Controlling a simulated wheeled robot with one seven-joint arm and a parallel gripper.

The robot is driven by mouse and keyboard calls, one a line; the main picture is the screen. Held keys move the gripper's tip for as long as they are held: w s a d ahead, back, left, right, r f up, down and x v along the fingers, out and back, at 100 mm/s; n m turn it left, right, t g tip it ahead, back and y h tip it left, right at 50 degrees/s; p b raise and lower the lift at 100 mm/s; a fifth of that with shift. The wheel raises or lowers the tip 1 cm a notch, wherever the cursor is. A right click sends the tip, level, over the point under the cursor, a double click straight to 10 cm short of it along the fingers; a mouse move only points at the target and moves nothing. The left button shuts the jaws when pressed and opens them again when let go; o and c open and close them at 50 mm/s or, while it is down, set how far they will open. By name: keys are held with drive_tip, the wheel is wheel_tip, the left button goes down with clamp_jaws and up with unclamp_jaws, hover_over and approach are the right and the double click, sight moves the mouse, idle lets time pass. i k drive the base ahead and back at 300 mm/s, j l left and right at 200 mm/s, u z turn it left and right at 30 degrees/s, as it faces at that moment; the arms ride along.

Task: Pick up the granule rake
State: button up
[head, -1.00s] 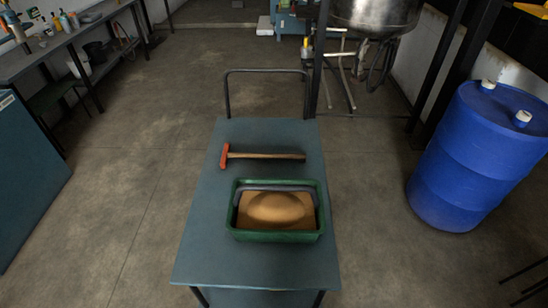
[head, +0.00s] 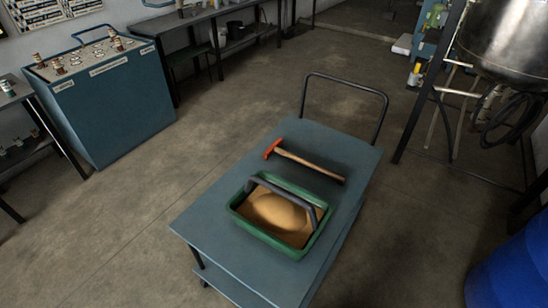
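The granule rake (head: 304,162) lies on the cart top (head: 205,221) in the head view. It has an orange-red head at its left end and a wooden handle slanting down to the right. It lies behind a green tray (head: 262,242) and looks apart from it. The tray holds a mound of tan granules (head: 279,212), with a dark grey handle or bar (head: 276,187) across it. My gripper is not in the frame.
The cart has a dark push rail (head: 346,88) at its far end. Open concrete floor surrounds it. A blue cabinet (head: 118,121) stands at left, a steel vessel (head: 508,42) at upper right, a blue drum (head: 515,270) at lower right.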

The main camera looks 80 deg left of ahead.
sight(275, 147)
drive_tip(key=i+j+u, duration=0.25)
drive_tip(key=i+u, duration=0.15)
drive_tip(key=i+j+u, duration=0.1)
drive_tip(key=i+u, duration=0.7)
drive_tip(key=i+l+u, duration=0.15)
drive_tip(key=i+u, duration=0.3)
drive_tip(key=i+l+u, duration=0.25)
drive_tip(key=u, duration=0.15)
drive_tip(key=i+u, duration=0.2)
drive_tip(key=u, duration=0.35)
drive_tip(key=i+u, duration=0.25)
drive_tip(key=u, duration=0.25)
drive_tip(key=i+l+u, duration=0.15)
drive_tip(key=u, duration=0.4)
drive_tip(key=i+l+u, duration=0.15)
drive_tip(key=u, duration=0.4)
drive_tip(key=i+l+u, duration=0.1)
drive_tip(key=l+u, duration=0.3)
drive_tip(key=u, duration=0.15)
drive_tip(key=l+u, duration=0.3)
drive_tip(key=u, duration=0.2)
drive_tip(key=l+u, duration=0.35)
drive_tip(key=u, duration=0.2)
drive_tip(key=l+u, duration=0.3)
drive_tip(key=u, duration=0.25)
drive_tip(key=k+j, duration=0.05)
